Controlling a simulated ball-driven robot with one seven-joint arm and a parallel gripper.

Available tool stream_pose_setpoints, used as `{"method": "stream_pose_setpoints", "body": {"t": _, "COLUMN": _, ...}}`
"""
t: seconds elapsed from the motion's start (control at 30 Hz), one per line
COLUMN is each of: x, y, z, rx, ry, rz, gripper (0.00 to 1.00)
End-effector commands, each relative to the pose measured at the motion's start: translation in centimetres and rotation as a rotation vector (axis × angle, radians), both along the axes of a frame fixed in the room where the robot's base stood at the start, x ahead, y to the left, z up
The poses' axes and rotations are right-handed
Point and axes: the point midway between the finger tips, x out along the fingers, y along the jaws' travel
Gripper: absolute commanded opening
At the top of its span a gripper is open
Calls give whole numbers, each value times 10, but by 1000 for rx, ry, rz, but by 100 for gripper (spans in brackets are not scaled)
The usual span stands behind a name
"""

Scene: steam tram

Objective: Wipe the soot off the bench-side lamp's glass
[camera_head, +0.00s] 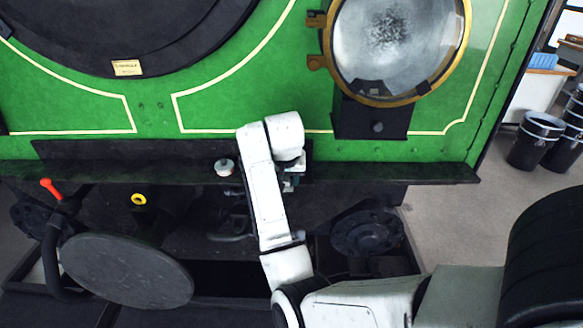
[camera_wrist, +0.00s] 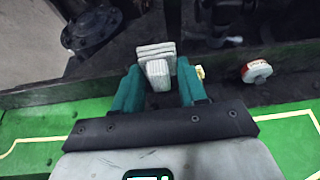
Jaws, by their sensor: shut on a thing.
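The lamp (camera_head: 433,52) has a round brass rim and a glass face, at the upper right of the head view. A dark speckled soot patch (camera_head: 392,30) lies on the upper middle of its glass. My gripper (camera_wrist: 159,72) has teal fingers shut on a pale folded cloth (camera_wrist: 156,50), whose layered end sticks out beyond the fingertips. In the head view my gripper (camera_head: 292,184) is low over the dark ledge, below and left of the lamp and apart from it. My wrist hides most of the cloth there.
A dark ledge (camera_head: 400,173) runs along the green front (camera_head: 150,115). A small white-topped round tin (camera_head: 224,166) stands on it, left of my gripper; it also shows in the wrist view (camera_wrist: 257,71). A round buffer (camera_head: 125,270) sticks out at lower left. Black bins (camera_head: 535,140) stand at right.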

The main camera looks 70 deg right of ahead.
Motion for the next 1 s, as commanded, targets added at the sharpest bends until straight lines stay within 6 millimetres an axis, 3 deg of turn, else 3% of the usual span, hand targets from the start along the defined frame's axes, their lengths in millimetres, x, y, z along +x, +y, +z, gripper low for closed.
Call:
{"method": "stream_pose_setpoints", "body": {"t": 0.23, "x": 3, "y": 46, "z": -22, "rx": 0, "ry": 4, "rz": 134, "gripper": 17}}
{"method": "stream_pose_setpoints", "body": {"t": 0.37, "x": 6, "y": 85, "z": -41, "rx": -1, "ry": 7, "rz": 246, "gripper": 17}}
{"method": "stream_pose_setpoints", "body": {"t": 0.8, "x": 22, "y": 261, "z": -123, "rx": 2, "ry": 5, "rz": 762, "gripper": 17}}
{"method": "stream_pose_setpoints", "body": {"t": 1.0, "x": 28, "y": 324, "z": -153, "rx": 2, "ry": 3, "rz": 947, "gripper": 17}}
